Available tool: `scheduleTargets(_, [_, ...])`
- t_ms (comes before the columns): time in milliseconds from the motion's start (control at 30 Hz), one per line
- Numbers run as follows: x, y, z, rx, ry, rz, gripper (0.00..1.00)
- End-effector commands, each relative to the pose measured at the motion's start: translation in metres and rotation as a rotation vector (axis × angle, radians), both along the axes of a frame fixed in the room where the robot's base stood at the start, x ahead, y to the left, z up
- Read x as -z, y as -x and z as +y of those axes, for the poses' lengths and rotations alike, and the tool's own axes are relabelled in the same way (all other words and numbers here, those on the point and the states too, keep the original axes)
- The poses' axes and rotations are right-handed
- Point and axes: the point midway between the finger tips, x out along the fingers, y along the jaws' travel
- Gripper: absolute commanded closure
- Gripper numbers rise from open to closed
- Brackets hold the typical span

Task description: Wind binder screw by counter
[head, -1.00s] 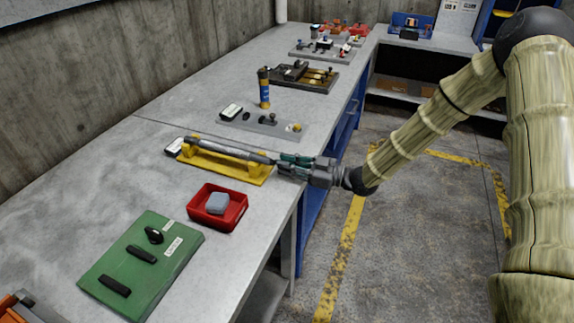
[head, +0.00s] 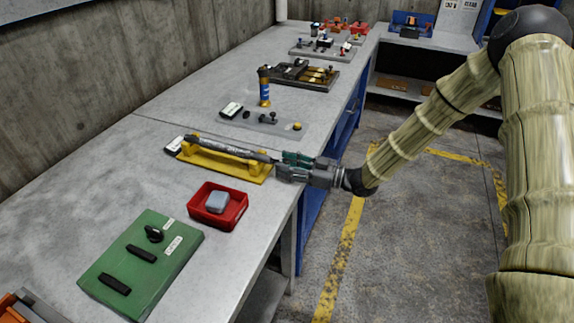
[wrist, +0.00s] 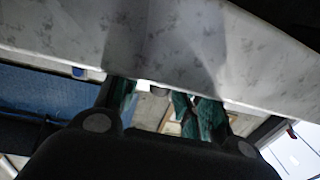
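The binder screw (head: 228,149) is a long grey rod with a dark, marked surface. It lies level across the yellow stand (head: 250,175) near the table's right edge. The small white and dark counter (head: 174,145) sits at the stand's far left end; its reading is too small to make out. My gripper (head: 283,164) is at the rod's right end, with its green-lined fingers on either side of it, and appears shut on it. In the wrist view the green fingers (wrist: 158,105) stand apart; their contact with the rod is unclear.
A red tray (head: 240,210) with a blue-grey block and a green board (head: 120,270) with black parts lie in front. Behind the stand are a grey plate (head: 285,131) and a blue and orange cylinder (head: 264,90). The floor right of the table is clear.

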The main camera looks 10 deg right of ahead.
Motion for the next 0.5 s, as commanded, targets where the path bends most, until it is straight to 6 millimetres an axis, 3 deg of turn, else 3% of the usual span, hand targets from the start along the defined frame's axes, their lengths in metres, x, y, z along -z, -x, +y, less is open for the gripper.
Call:
scheduleTargets(300, [-0.001,0.001,-0.002,0.001,0.0,-0.001,0.59])
scheduleTargets(500, [-0.001,0.01,-0.02,0.002,0.0,-0.002,0.59])
